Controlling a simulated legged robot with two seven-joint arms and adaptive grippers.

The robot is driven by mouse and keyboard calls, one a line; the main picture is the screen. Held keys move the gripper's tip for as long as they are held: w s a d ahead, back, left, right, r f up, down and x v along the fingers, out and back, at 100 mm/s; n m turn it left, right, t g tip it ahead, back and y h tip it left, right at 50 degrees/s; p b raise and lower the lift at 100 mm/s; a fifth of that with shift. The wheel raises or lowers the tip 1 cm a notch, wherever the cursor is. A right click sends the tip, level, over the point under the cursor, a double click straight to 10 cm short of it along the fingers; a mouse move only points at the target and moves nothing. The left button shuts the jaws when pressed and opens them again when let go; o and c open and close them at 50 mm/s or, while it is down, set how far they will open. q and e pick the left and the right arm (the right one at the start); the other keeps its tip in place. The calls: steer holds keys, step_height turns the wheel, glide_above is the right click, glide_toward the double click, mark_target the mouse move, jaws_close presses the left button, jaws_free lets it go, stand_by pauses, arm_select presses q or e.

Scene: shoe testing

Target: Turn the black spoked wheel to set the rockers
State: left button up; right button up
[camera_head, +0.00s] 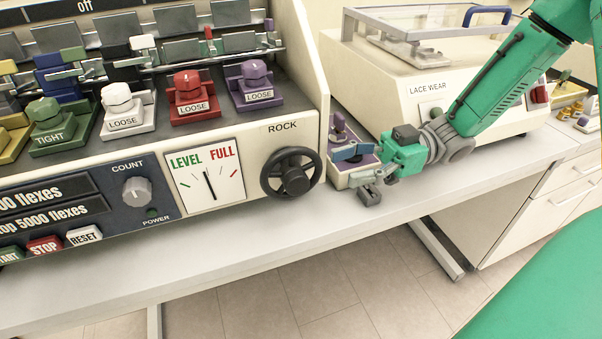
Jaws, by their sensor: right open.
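The black spoked wheel (290,174) sits on the front of the cream machine, under the word ROCK. Left of it, a white dial (205,177) marked LEVEL and FULL has its black needle pointing nearly straight up, tilted slightly left. My right gripper (358,172) is open and empty, to the right of the wheel and apart from it. It is in front of a small cream box with a purple part. The rockers (180,53) stand in a row on top of the machine, partly cut off by the frame. My left gripper is not in view.
Coloured knobs in front of the rockers include a red one (192,93) and a purple one (254,83) tagged LOOSE, and a green one (50,124) tagged TIGHT. A LACE WEAR machine (390,85) stands behind my right arm. The bench strip (230,234) before the wheel is clear.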

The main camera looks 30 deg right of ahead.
mark_target(291, 180)
steer(key=x, duration=0.8)
steer(key=shift+w+a+b, duration=0.1)
steer(key=shift+a+b, duration=0.2)
steer(key=shift+a, duration=0.05)
steer(key=shift+w+f, duration=0.1)
steer(key=shift+w+d+f, duration=0.15)
steer(key=shift+d, duration=0.3)
steer(key=shift+a, duration=1.05)
steer(key=c, duration=0.3)
steer(key=shift+a+r, duration=0.25)
steer(key=c, duration=0.7)
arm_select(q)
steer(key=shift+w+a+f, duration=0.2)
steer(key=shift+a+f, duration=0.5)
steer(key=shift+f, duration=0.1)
arm_select(e)
steer(key=shift+w+d+f, duration=0.1)
